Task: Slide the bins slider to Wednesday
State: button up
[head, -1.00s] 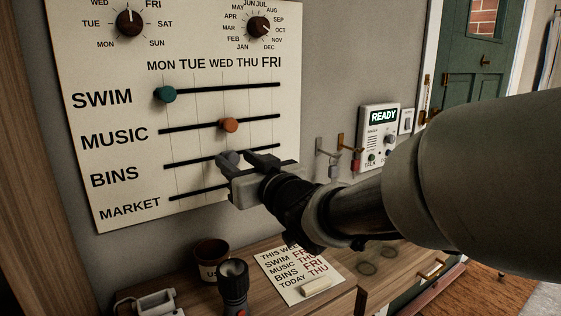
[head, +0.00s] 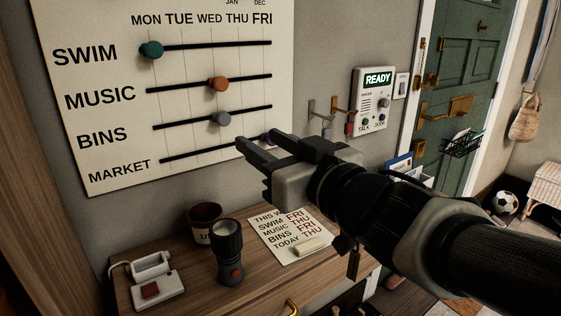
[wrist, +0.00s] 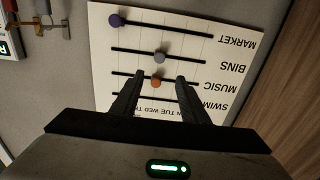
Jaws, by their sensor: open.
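The white planner board (head: 110,170) has four sliders in rows under the days MON to FRI. The grey bins knob (head: 221,119) sits at about the middle of its track, close to the Wednesday line. It shows at mid-track in the wrist view too (wrist: 160,57). My gripper (head: 256,140) is open and empty, in front of the board and to the lower right of the grey knob, apart from it. In the wrist view, the orange music knob (wrist: 156,83) appears between the open fingers (wrist: 159,77).
The teal swim knob (head: 151,49) is at Monday. The purple market knob (head: 268,139) is at the Friday end, partly behind my finger. Below stand a mug (head: 204,220), a torch (head: 229,255), a white device (head: 152,278) and a note (head: 278,238).

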jog(key=shift+b+v, duration=0.7)
jog(key=shift+v, duration=1.15)
jog(key=w+d+f+m+g+h, duration=0.1)
jog(key=d+f+m+h, duration=0.3)
jog(key=d, duration=0.3)
jog(key=w+d+f+m+h, duration=0.1)
jog(key=d+f+m+h, duration=0.1)
jog(key=d+f+h, duration=0.35)
jog(key=s+d+f+g, duration=0.2)
jog(key=s+f+g, duration=0.65)
jog(key=s, duration=0.45)
notch_tip(320, 180, up, 26)
jog(key=p, duration=2.7)
jog(key=shift+w+m, duration=0.2)
jog(key=shift+m, duration=0.2)
